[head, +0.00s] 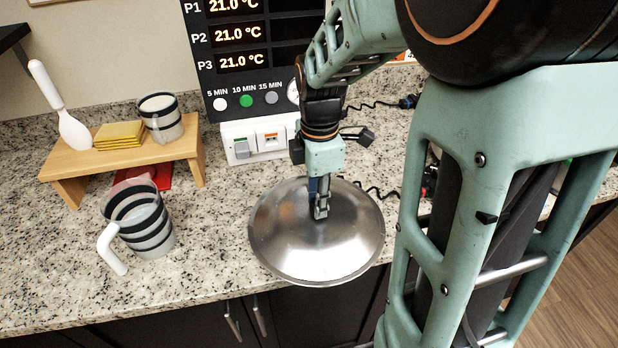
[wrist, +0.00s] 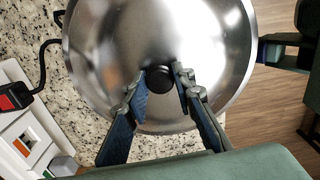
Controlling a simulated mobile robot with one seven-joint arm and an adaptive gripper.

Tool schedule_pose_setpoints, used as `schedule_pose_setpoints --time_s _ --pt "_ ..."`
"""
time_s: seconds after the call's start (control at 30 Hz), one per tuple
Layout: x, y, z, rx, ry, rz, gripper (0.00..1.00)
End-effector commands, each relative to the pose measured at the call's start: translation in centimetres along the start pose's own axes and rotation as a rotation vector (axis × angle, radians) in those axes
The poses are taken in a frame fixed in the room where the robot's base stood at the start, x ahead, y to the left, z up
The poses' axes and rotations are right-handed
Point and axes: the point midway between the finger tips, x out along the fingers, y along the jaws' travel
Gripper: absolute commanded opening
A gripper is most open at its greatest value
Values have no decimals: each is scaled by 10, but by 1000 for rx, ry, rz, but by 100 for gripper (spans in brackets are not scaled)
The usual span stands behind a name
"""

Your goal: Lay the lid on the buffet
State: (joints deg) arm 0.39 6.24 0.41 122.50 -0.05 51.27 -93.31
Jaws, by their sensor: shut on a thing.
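The lid (head: 275,228) is a round, shiny metal disc, seen in the head view in front of the control panel. My gripper (head: 320,208) is above its middle, shut on the lid's knob. In the wrist view the dark knob (wrist: 159,79) sits between the two fingers of my gripper (wrist: 162,88), and the lid (wrist: 120,40) spreads out beyond it. The buffet is the speckled granite counter (head: 205,270) with dark cabinets below. The lid overlaps the counter's front edge in the head view. I cannot tell whether it touches the counter.
A striped pitcher (head: 146,235) stands to the left. Behind it a small wooden shelf (head: 110,162) holds a striped cup (head: 160,120), yellow sponges (head: 119,135) and a white spatula (head: 72,128). A white switch box (head: 255,143) and black cables (head: 370,190) lie behind the lid.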

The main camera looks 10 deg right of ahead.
Motion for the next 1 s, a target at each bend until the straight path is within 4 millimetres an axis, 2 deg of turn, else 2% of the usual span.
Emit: schedule_pose_setpoints --time_s 0.47,0.5,0.63,1.0 --pt "10 0 0 0 0 1 0" --pt "9 0 0 0 0 1 28" --pt "9 0 0 0 0 1 42" --pt "5 0 0 0 0 1 44"
